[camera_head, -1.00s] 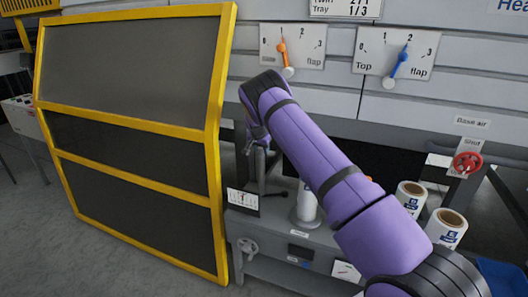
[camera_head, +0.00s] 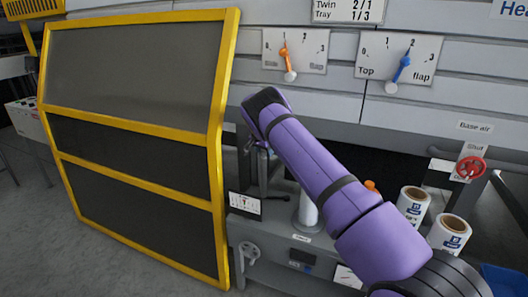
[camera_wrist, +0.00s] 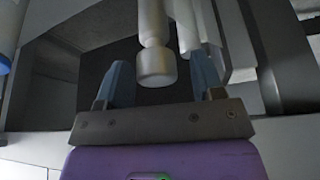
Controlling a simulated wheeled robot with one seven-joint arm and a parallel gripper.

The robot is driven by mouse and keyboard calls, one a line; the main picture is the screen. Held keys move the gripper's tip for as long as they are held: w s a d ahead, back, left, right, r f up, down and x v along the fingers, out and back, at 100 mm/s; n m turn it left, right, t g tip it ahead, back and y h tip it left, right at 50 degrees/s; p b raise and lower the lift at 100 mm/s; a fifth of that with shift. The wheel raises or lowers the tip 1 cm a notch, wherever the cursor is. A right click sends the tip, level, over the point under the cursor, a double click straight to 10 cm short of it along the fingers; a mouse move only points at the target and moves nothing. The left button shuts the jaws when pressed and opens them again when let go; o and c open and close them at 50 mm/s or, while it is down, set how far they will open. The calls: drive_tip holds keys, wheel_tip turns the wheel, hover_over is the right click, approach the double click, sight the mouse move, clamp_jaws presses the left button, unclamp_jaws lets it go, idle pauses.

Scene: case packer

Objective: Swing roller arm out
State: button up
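In the wrist view, my gripper (camera_wrist: 162,82) is open, with its two blue-grey fingers apart. A pale rod with a thicker rounded end (camera_wrist: 155,66) shows between the fingertips, with a gap visible on both sides. It looks like part of the roller arm, but I cannot tell for sure. A second pale bar (camera_wrist: 187,28) runs beside it, close to the right finger. A pale upright cylinder (camera_head: 308,212) stands on the machine bed to the right of the arm's far end.
A large yellow-framed guard door (camera_head: 218,150) stands open at left. Two white label rolls (camera_head: 412,204) stand right of my arm, near a red valve wheel (camera_head: 470,167). Dial plates (camera_head: 398,60) are on the wall behind. A small hand wheel (camera_head: 249,251) sits at the bed's front.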

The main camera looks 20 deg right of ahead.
drive_tip(key=v, duration=1)
drive_tip(key=shift+r, duration=0.4)
drive_tip(key=shift+s, duration=0.1)
drive_tip(key=s+r+n+y, duration=0.1)
drive_tip(key=s+r, duration=0.4)
drive_tip(key=r, duration=0.4)
drive_tip(key=s+r+y, duration=0.1)
drive_tip(key=s+r, duration=0.5)
drive_tip(key=r, duration=0.2)
drive_tip(key=s+a+r+n+t+y, duration=0.1)
drive_tip(key=s+a+r+n, duration=0.15)
drive_tip(key=s+r, duration=0.5)
drive_tip(key=s+a+r+n+y, duration=0.1)
drive_tip(key=s+a+r, duration=0.3)
drive_tip(key=s, duration=0.6)
drive_tip(key=s+a+r+n+t, duration=0.1)
drive_tip(key=s+r+n, duration=0.1)
drive_tip(key=s, duration=0.7)
drive_tip(key=s+a+r+n, duration=0.2)
drive_tip(key=s, duration=0.7)
drive_tip(key=s+a+f+n, duration=0.1)
drive_tip(key=s+f, duration=0.1)
drive_tip(key=s, duration=0.6)
drive_tip(key=s+a+f+n, duration=0.2)
drive_tip(key=s, duration=0.6)
drive_tip(key=shift+f+t, duration=0.25)
drive_tip(key=shift+t, duration=0.15)
